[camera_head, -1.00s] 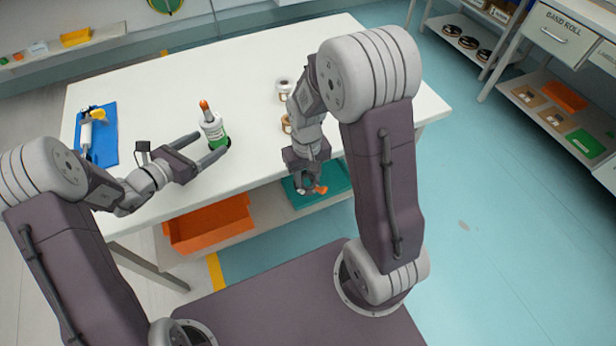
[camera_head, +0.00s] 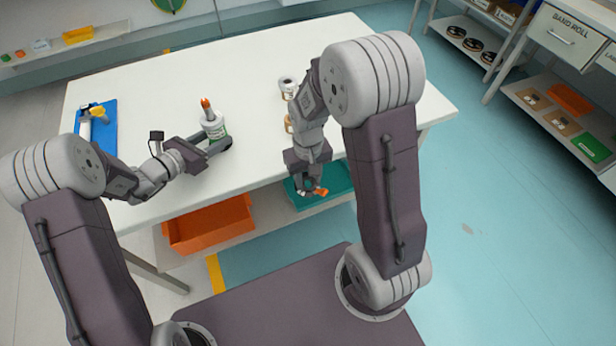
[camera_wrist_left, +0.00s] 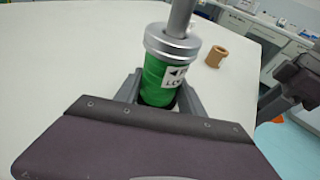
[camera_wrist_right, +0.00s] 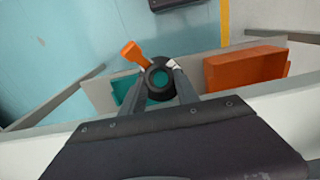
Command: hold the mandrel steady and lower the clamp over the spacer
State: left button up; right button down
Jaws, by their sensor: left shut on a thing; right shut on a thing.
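The mandrel stands upright on the table; its grey rod (camera_wrist_left: 180,18) rises from a green roll (camera_wrist_left: 158,85), and its orange tip (camera_head: 205,104) shows in the head view. A silver ring (camera_wrist_left: 172,46), apparently the spacer, sits around the rod on top of the roll. My left gripper (camera_head: 222,143) is shut on the green roll, low down. My right gripper (camera_wrist_right: 160,94) is shut on the clamp (camera_wrist_right: 160,82), a dark ring with an orange lever (camera_head: 320,191). It holds the clamp beyond the table's front edge, to the right of the mandrel and apart from it.
A blue mat (camera_head: 101,128) with a yellow-ended tool lies at the table's left. An orange bin (camera_head: 208,224) and a teal bin (camera_head: 325,186) sit below the tabletop.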

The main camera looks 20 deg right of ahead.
jog(key=s+a+r+m, duration=0.3)
jog(key=s+a, duration=0.3)
jog(key=a, duration=0.1)
notch_tip(320, 180, up, 28)
jog(key=m+t+y, duration=0.2)
jog(key=m+t, duration=0.3)
jog(key=m, duration=2.3)
send_over(204, 99)
jog(key=s, duration=0.1)
jog(key=shift+d+f, duration=0.2)
jog(key=shift+y, duration=0.3)
jog(key=shift+f, duration=2.9)
jog(key=shift+f, duration=0.7)
jog(key=shift+f, duration=0.95)
